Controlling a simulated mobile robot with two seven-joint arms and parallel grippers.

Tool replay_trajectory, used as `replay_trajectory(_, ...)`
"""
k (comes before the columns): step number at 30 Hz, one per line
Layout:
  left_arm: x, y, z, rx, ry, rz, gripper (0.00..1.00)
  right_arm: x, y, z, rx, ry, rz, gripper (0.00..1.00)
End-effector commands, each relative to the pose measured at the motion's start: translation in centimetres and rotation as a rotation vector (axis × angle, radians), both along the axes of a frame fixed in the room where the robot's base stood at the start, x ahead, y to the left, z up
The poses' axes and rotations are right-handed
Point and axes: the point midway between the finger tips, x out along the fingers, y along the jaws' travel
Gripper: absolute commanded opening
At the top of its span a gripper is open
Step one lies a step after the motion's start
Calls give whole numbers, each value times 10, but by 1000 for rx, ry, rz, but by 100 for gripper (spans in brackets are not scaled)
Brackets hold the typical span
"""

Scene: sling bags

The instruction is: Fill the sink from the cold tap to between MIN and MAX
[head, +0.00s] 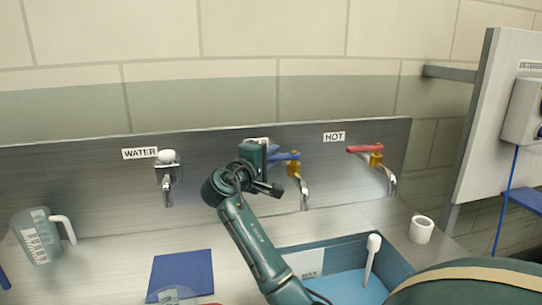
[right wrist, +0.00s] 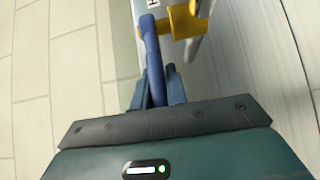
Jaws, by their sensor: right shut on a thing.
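The blue lever of the cold tap (head: 288,155) sits on a yellow valve body above a metal spout (head: 304,198). My right gripper (head: 272,160) is shut on this lever; the blue lever (right wrist: 150,45) runs between the two fingers (right wrist: 156,88) in the right wrist view. The sink (head: 392,262) is at the lower right, with a light blue surface inside; I cannot tell how deep any water is. A white plate marked MAX (head: 308,264) is on its wall; a MIN mark is not readable. I see no clear stream below the spout. My left gripper is out of view.
The red-levered tap (head: 364,149) under the HOT label is to the right. A white-knobbed tap (head: 167,158) is under the WATER label. A white-topped stick (head: 373,245) stands at the sink.

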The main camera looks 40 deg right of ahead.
Motion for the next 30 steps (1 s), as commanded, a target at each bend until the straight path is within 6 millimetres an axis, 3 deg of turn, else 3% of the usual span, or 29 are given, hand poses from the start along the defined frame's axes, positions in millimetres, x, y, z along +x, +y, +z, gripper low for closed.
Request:
replay_trajectory(7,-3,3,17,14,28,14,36,-10,5,4,1,5,175,0)
replay_trajectory(13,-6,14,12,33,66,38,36,-14,8,2,0,3,286,0)
replay_trajectory(23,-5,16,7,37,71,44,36,-15,9,0,0,0,304,0)
replay_trajectory(24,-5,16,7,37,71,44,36,-15,9,0,0,0,304,15)
replay_trajectory(30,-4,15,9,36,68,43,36,-15,9,0,0,0,304,32)
